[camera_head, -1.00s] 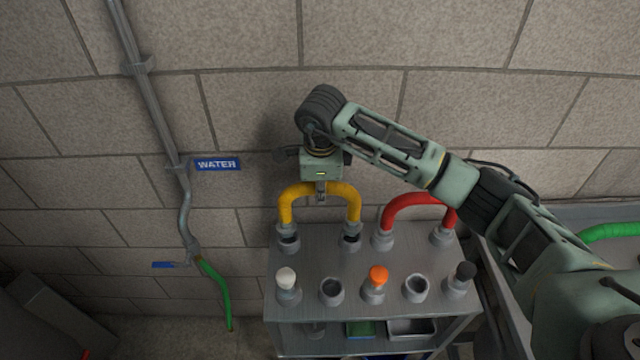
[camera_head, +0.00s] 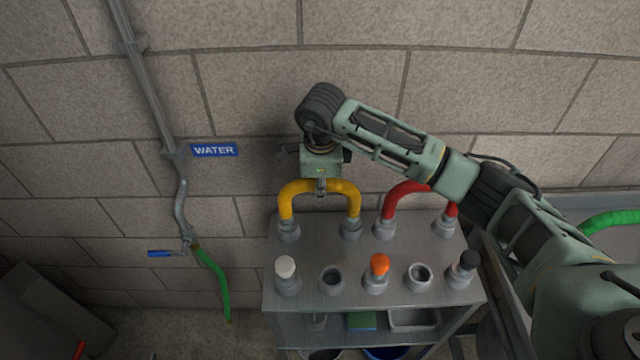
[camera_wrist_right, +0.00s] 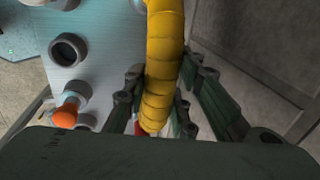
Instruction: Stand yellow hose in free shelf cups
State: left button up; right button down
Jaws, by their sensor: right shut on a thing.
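The yellow hose (camera_head: 340,188) forms an upright arch over the back row of the shelf (camera_head: 320,295), left of the red hose. Its two grey end fittings stand at the two back-left cups, and no dark cup opening shows beneath them; how deep they sit I cannot tell. My right gripper (camera_head: 320,188) is shut on the top of the arch. The right wrist view shows the yellow hose (camera_wrist_right: 165,60) between the fingers (camera_wrist_right: 160,95). My left gripper is not in view.
The red hose (camera_head: 402,194) arches over the back-right cups, partly behind my right arm. The front row has white, orange (camera_head: 379,264) and black-topped pieces and two empty cups (camera_head: 331,279). A pipe with a green hose (camera_head: 217,280) runs down the wall at left.

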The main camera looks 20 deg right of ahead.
jog(key=shift+f+b, duration=0.35)
jog(key=shift+b, duration=0.1)
dwell(0.6)
jog(key=c, duration=1.4)
grip_release()
jog(key=shift+f, duration=0.1)
jog(key=v, duration=1.2)
jog(key=shift+w, duration=0.1)
